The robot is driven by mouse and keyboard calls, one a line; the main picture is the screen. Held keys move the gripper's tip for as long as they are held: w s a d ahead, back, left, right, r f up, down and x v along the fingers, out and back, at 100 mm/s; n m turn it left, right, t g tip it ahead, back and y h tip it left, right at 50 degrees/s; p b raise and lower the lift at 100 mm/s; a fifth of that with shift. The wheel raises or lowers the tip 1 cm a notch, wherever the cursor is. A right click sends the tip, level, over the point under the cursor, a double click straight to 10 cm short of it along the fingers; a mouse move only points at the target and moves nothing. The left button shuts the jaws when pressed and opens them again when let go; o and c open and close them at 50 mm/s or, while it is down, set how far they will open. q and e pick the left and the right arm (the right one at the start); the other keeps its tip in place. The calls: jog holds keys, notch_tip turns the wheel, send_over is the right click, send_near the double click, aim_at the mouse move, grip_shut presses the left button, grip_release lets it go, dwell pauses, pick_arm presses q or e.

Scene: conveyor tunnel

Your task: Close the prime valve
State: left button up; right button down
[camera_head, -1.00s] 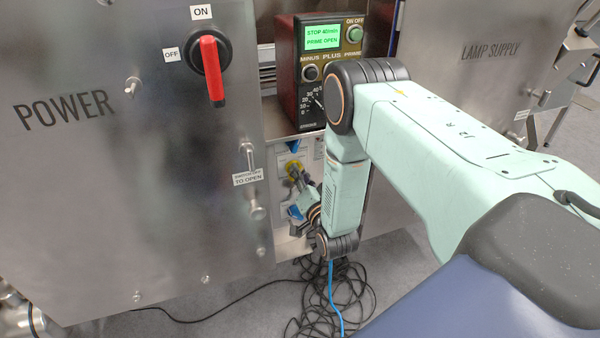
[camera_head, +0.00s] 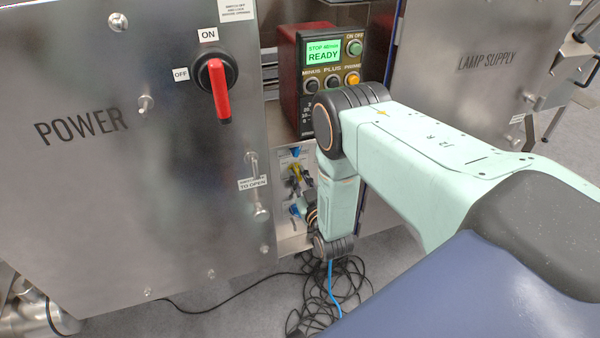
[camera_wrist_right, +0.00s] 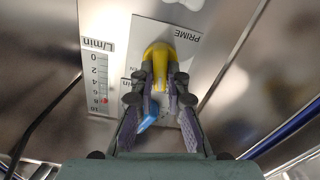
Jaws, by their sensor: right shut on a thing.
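The prime valve has a yellow handle (camera_wrist_right: 160,52) on a panel marked PRIME in the right wrist view. My right gripper (camera_wrist_right: 160,82) is shut on this handle, with a finger on each side. In the head view the yellow handle (camera_head: 295,172) shows in the recess below the control box, and my right gripper (camera_head: 303,188) is at it, partly hidden by my arm. The control box (camera_head: 289,88) has a green screen (camera_head: 323,52) reading READY. My left gripper is not in view.
A blue part (camera_wrist_right: 148,114) lies between my fingers, below the yellow handle. A flow scale (camera_wrist_right: 97,85) in L/min stands left of it. The POWER cabinet (camera_head: 150,200) with a red switch (camera_head: 219,92) flanks the recess. Black cables (camera_head: 325,295) lie on the floor below.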

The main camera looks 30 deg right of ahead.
jog(key=n+p, duration=0.1)
jog(key=n, duration=0.2)
jog(key=shift+a, duration=0.1)
jog(key=shift+f+n+p, duration=0.1)
jog(key=shift+n+p, duration=0.35)
jog(key=shift+n, duration=1.05)
jog(key=c, duration=1.3)
grip_release()
jog(key=shift+c, duration=0.2)
jog(key=shift+s, duration=0.1)
jog(key=v, duration=1.2)
